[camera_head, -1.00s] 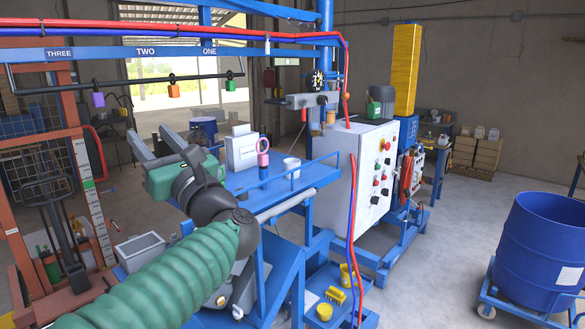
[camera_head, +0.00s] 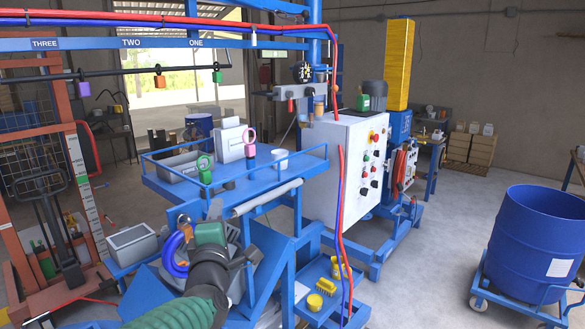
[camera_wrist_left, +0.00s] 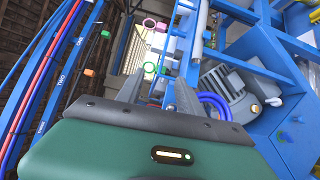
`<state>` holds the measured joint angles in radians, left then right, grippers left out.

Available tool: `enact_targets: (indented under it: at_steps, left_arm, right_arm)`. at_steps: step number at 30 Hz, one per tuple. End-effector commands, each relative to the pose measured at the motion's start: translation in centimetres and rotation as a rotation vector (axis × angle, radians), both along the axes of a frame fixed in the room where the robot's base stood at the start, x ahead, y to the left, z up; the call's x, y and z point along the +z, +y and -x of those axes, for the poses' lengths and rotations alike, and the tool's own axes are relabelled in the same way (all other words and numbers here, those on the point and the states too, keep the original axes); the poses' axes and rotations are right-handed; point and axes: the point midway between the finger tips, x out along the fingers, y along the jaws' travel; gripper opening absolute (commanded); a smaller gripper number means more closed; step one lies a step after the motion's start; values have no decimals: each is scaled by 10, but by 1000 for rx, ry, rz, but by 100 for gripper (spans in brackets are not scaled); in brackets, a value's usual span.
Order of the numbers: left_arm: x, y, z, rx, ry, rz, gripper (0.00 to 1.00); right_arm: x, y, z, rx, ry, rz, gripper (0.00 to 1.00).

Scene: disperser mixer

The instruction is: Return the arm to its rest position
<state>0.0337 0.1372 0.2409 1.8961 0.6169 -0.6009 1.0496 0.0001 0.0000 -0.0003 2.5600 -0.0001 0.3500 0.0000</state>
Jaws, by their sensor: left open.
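My left arm comes in from the bottom of the head view with its green sleeve and dark wrist. My left gripper (camera_head: 210,232) is low, in front of the blue platform's near edge and apart from the things on it. My right gripper is not in view.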

Motion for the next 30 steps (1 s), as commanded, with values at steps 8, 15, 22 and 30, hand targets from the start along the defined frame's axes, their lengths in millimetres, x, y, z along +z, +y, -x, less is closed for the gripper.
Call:
enact_targets:
  at_steps: [8,15,22,30]
  left_arm:
    - [-229,1,93,-383,632,-746,44]
    - [-365,25,244,-885,1030,-1193,44]
    - [-398,37,314,-1140,1150,-1326,44]
    - [-398,40,315,-1146,1151,-1327,44]
  right_arm:
    - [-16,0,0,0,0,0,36]
    - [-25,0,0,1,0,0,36]
    - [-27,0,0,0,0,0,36]
    - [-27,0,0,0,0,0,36]
